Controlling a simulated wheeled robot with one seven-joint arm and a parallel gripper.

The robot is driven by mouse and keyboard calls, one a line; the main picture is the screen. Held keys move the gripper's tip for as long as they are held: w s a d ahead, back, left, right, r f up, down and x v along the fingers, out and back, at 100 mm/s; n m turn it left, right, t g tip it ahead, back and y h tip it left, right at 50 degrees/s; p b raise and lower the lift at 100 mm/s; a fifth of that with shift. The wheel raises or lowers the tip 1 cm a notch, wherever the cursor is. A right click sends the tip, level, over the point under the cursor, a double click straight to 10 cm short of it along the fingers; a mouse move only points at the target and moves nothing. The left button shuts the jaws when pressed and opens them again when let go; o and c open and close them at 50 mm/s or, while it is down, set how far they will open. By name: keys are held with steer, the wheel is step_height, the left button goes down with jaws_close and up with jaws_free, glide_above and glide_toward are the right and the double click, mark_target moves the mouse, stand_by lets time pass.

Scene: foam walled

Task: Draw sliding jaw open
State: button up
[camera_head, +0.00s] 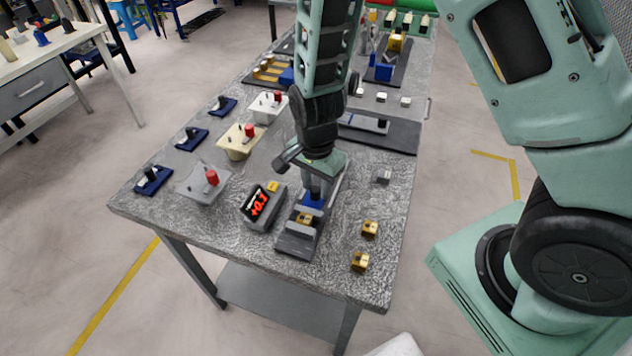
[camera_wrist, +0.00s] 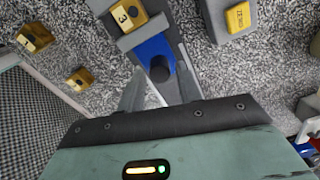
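The grey sliding-jaw fixture (camera_head: 298,246) stands at the near end of the speckled table. Its blue sliding jaw (camera_wrist: 152,48) carries a dark round knob (camera_wrist: 160,69). A brass block marked 3 (camera_wrist: 128,15) sits against the far side of the blue jaw; the block also shows in the head view (camera_head: 304,218). My gripper (camera_wrist: 159,88) is open, pointing down over the fixture, with its fingers on either side of the line to the knob. Contact with the knob cannot be told. In the head view my gripper (camera_head: 315,182) hides part of the slide.
A digital readout (camera_head: 262,205) showing red digits stands left of the fixture, with a yellow ZERO button (camera_wrist: 239,16). Two loose brass blocks (camera_head: 369,229) (camera_head: 360,261) and a small grey block (camera_head: 382,177) lie to the right. Knobbed boxes (camera_head: 203,183) stand at left.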

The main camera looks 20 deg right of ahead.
jaws_close()
steer(key=shift+w+d, duration=1.3)
steer(key=shift+w, duration=0.05)
steer(key=shift+o, duration=1.9)
jaws_free()
steer(key=shift+s, duration=0.1)
step_height(320, 180, up, 18)
steer(key=shift+f, duration=0.25)
